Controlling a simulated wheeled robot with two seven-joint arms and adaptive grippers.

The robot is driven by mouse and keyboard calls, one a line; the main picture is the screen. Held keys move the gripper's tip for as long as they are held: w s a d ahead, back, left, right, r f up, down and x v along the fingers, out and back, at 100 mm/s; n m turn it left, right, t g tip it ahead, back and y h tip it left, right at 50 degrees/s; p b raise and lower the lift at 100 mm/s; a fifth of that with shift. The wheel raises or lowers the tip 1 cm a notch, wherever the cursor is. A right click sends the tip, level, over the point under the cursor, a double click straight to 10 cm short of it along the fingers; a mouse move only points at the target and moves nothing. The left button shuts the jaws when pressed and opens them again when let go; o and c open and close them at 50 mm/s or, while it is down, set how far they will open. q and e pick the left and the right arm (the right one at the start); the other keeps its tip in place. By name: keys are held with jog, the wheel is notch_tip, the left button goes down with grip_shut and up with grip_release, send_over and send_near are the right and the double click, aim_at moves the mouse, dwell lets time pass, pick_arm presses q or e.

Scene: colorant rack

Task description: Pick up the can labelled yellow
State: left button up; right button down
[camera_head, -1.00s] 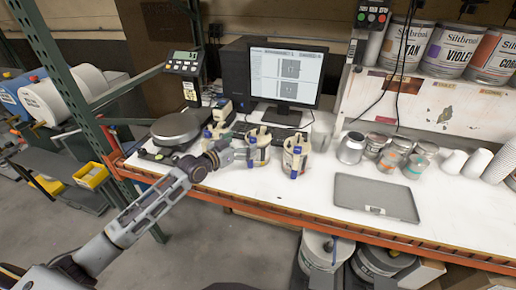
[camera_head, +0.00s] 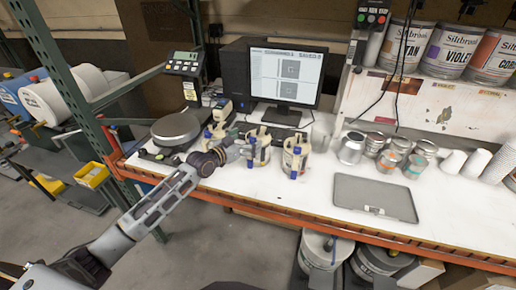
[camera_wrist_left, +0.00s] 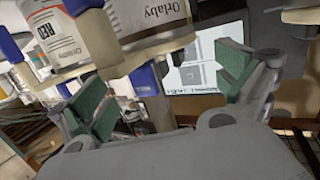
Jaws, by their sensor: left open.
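Three cream cans with blue clamps stand in a row on the white bench: a left can (camera_head: 216,136), a middle can (camera_head: 260,147) and a right can (camera_head: 295,156). Their labels are too small to read in the head view, so I cannot tell which one is yellow. My left gripper (camera_head: 238,151) is at the near left side of the middle can. In the left wrist view the gripper (camera_wrist_left: 163,90) is open, with green pads apart and nothing seen held.
A round scale (camera_head: 176,128) stands left of the cans. A monitor (camera_head: 288,75) and keyboard are behind them. A grey tray (camera_head: 376,198), small tins (camera_head: 390,160) and paper cups (camera_head: 476,162) lie to the right.

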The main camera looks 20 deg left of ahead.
aim_at(257, 133)
pick_arm(q)
jog(key=shift+w+d+r, duration=0.15)
jog(key=shift+w+d, duration=0.15)
jog(key=shift+w, duration=0.45)
jog(key=shift+p+x, duration=0.35)
jog(key=shift+x, duration=0.75)
jog(key=shift+s, duration=0.1)
jog(key=c, duration=1.6)
jog(key=shift+r, duration=0.1)
jog(key=shift+c, duration=0.2)
notch_tip(257, 133, up, 10)
jog(key=b, duration=0.1)
